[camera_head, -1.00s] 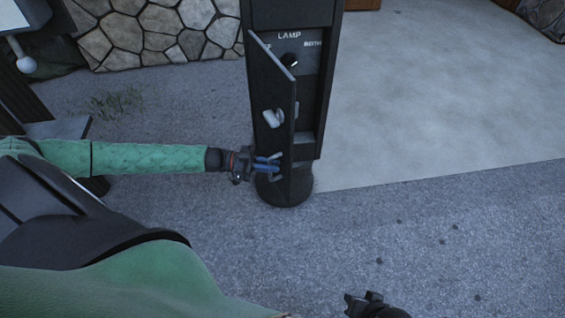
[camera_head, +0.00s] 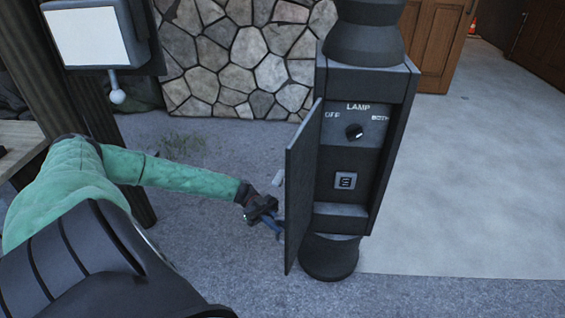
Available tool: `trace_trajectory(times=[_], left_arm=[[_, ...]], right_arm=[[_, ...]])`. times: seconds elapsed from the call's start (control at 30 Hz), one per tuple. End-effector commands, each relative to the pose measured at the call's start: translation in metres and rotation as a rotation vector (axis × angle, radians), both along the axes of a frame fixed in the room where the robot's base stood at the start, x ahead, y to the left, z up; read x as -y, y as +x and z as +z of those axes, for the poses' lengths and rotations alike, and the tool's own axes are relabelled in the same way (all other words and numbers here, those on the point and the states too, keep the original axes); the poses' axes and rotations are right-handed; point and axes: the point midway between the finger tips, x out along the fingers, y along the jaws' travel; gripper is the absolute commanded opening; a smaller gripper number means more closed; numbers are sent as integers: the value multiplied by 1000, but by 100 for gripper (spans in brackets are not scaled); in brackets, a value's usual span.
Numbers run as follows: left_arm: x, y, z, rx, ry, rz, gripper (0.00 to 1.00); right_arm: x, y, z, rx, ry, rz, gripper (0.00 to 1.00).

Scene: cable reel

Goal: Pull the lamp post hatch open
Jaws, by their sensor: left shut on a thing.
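The dark lamp post (camera_head: 395,110) stands upright right of centre. Its hatch (camera_head: 305,185) is swung well open to the left, hinged on the left side of the opening, and shows as a narrow slanted panel. My left gripper (camera_head: 276,228) is at the outer face of the hatch, low down, shut on the hatch's handle; the handle itself is mostly hidden by the fingers. A small pale latch knob (camera_head: 278,178) sticks out above the gripper. Inside the post are a black dial (camera_head: 354,132) under the word LAMP and a socket (camera_head: 345,181). My right gripper is out of view.
A stone wall (camera_head: 240,55) stands behind on the left. A white panel with a ball-ended lever (camera_head: 117,96) is at the upper left. Pale concrete (camera_head: 480,180) lies open on the right. A wooden door (camera_head: 430,50) is at the back.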

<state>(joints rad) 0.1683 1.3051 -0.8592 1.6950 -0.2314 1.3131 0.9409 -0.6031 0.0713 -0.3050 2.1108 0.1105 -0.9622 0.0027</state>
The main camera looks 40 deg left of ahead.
Motion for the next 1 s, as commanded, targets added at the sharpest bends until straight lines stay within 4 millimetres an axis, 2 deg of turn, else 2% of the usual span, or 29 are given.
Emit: trace_trajectory(times=[0.4,0.43,0.47,0.77,0.87,1.0], left_arm=[[-2,0,0,0,1,1,0],[-2,0,0,0,1,1,14],[-2,0,0,0,1,1,17],[-4,0,0,0,1,2,17],[-11,1,-1,0,2,2,17],[-31,2,-2,0,4,2,17]], right_arm=[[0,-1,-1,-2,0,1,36],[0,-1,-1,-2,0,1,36],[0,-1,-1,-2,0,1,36],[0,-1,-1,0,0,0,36],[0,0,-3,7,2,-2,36],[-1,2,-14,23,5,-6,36]])
